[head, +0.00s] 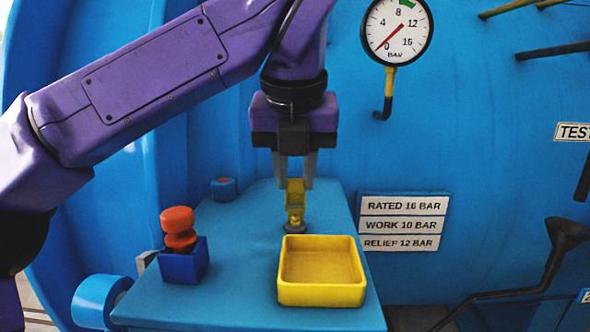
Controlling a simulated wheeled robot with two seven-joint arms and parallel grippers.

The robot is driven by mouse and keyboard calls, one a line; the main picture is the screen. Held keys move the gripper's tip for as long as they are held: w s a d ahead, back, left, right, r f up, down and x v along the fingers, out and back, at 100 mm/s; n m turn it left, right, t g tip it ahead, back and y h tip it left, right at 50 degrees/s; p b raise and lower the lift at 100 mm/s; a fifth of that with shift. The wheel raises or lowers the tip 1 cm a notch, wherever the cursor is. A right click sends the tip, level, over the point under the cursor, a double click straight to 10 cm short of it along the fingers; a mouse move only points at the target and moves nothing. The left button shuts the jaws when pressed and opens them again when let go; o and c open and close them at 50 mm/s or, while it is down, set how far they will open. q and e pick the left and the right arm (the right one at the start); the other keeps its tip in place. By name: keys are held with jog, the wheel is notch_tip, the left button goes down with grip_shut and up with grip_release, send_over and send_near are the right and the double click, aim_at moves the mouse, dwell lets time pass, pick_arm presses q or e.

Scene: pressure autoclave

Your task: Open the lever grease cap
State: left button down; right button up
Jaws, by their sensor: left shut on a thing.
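My left gripper (294,170) points straight down over the blue shelf (235,300) and is shut on a yellow piece (295,200), which looks like the lever grease cap. The yellow piece stands upright between the fingers, above a dark grey round base (294,228) on the shelf. The fingers cover part of its upper end. I cannot tell whether the cap is open or closed on its base. My right gripper is not in view.
A yellow open tray (322,297) sits just in front of the base. A red knob (178,228) on a blue block (184,262) stands at left. A small blue fitting (223,188) is behind. A pressure gauge (397,30) and rating plates (403,222) are at right.

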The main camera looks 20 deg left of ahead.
pick_arm(q)
jog(key=shift+w+r+p, duration=0.1)
jog(key=shift+r+p, duration=0.1)
jog(key=shift+p, duration=0.25)
jog(key=w+g+h+p, duration=0.1)
jog(key=w+g+p, duration=0.1)
jog(key=p, duration=0.5)
jog(key=w+a+g+h+p, duration=0.1)
jog(key=w+g+p, duration=0.1)
jog(key=g+p, duration=0.3)
jog(key=w+f+g+h+p, duration=0.1)
jog(key=w+g+p, duration=0.1)
jog(key=p, duration=0.9)
jog(key=shift+a+g, duration=0.35)
jog(key=shift+g, duration=0.55)
jog(key=shift+w+a+f+g+h+p, duration=0.1)
jog(key=shift+w+f+g+h+p, duration=0.2)
jog(key=shift+f+g+p, duration=0.75)
jog(key=shift+r+t, duration=0.25)
jog(key=shift+r, duration=0.05)
jog(key=c, duration=0.9)
grip_release()
